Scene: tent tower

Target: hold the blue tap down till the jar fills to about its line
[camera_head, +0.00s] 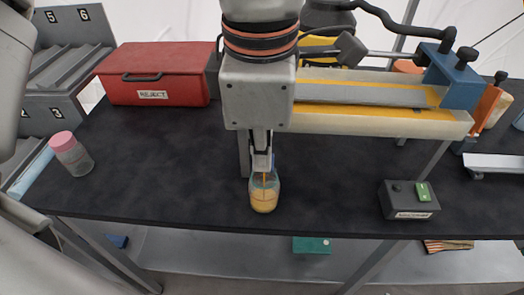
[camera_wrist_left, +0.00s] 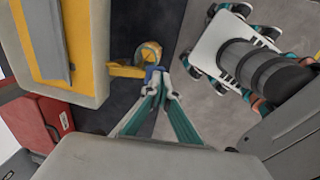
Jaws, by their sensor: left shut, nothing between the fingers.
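The clear jar (camera_head: 264,197) stands upright on the dark bench, below the end of my left arm. It holds amber liquid to around its middle, and a thin amber streak shows above the liquid. I cannot make out its fill line clearly. My left gripper (camera_head: 262,162) is shut and empty, pointing down just above the jar's mouth. In the left wrist view its fingertips (camera_wrist_left: 164,88) meet at the blue tap (camera_wrist_left: 152,73), seemingly touching it. A yellow spout (camera_wrist_left: 125,71) leads from the tap towards the jar (camera_wrist_left: 148,53). My right gripper is out of view.
A long cream-and-yellow trough (camera_head: 385,121) crosses behind the jar to a blue bracket. A red REJECT box (camera_head: 155,74) stands back left, a pink-lidded jar (camera_head: 71,153) at left. A grey box with a green switch (camera_head: 409,199) sits front right. Bench between is clear.

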